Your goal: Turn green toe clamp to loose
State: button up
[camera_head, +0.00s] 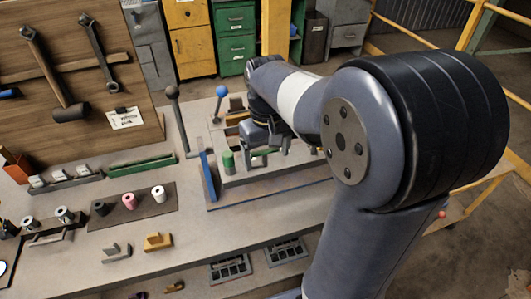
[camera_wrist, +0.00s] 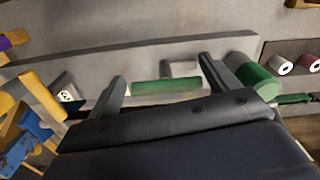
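A green bar (camera_wrist: 165,87), likely the green toe clamp, lies in front of a small grey block (camera_wrist: 180,68) in the wrist view. My gripper (camera_wrist: 162,72) is open, with one finger on each side of the green bar and a gap to both. In the head view my gripper (camera_head: 265,150) is low over the grey fixture (camera_head: 275,172), and a bit of green (camera_head: 262,153) shows between its fingers. My arm hides much of the fixture there. I cannot tell whether the clamp is tight or loose.
A green cylinder (camera_wrist: 255,85) stands close outside the right finger; it also shows in the head view (camera_head: 228,162). Levers with a dark knob (camera_head: 172,92) and a blue knob (camera_head: 221,91) rise behind. Coloured spools (camera_head: 130,198) sit on a mat at left.

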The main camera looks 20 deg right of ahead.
jog(key=shift+a+r, duration=0.1)
jog(key=shift+r, duration=0.35)
notch_tip(320, 180, up, 10)
jog(key=shift+f, duration=0.1)
dwell(0.4)
notch_tip(320, 180, down, 11)
jog(key=shift+s+a+r, duration=0.1)
dwell(0.3)
jog(key=shift+n, duration=0.3)
